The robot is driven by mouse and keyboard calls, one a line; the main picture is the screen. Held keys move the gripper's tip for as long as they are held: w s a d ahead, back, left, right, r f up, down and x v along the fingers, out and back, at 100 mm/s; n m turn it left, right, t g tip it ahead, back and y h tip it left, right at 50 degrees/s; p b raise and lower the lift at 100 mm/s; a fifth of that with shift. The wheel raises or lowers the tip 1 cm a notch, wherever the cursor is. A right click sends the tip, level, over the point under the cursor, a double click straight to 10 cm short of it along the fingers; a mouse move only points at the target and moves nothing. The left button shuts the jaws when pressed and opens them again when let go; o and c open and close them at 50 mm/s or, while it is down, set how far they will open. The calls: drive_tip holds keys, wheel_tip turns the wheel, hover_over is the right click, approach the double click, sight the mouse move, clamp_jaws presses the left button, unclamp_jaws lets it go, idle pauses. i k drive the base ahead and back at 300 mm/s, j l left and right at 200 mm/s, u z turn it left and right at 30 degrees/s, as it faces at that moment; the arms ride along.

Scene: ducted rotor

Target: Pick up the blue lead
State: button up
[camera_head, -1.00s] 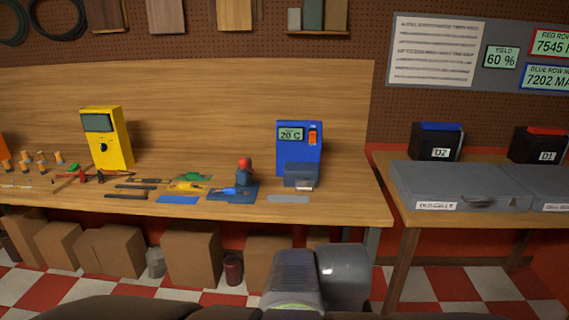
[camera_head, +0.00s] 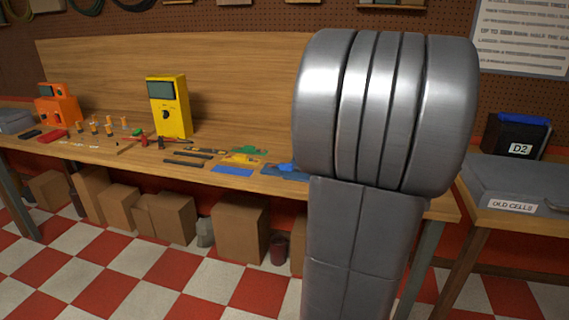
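I cannot make out a blue lead for certain. A small blue item (camera_head: 281,167) lies on a dark blue mat (camera_head: 298,176) on the wooden workbench (camera_head: 120,146), at the left edge of my raised arm. A flat blue strip (camera_head: 232,171) lies to its left, near the bench's front edge. My grey arm fills the centre right of the view and hides the bench behind it. The gripper itself does not show.
A yellow meter (camera_head: 168,107) and an orange device (camera_head: 58,105) stand on the bench, with small tools between. Boxes (camera_head: 239,226) sit below. A grey case (camera_head: 500,178) and a D2 bin (camera_head: 518,137) are at right. The checkered floor at front left is clear.

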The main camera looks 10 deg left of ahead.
sight(283, 166)
drive_tip(key=i+j+u, duration=0.8)
drive_tip(key=i, duration=0.2)
drive_tip(key=i+j+z, duration=0.15)
drive_tip(key=i+z, duration=0.15)
drive_tip(key=i+j+z, duration=0.45)
drive_tip(key=z, duration=0.2)
drive_tip(key=i+j+z, duration=0.1)
drive_tip(key=j+z, duration=0.2)
drive_tip(key=i+j+z, duration=0.1)
drive_tip(key=j+z, duration=0.25)
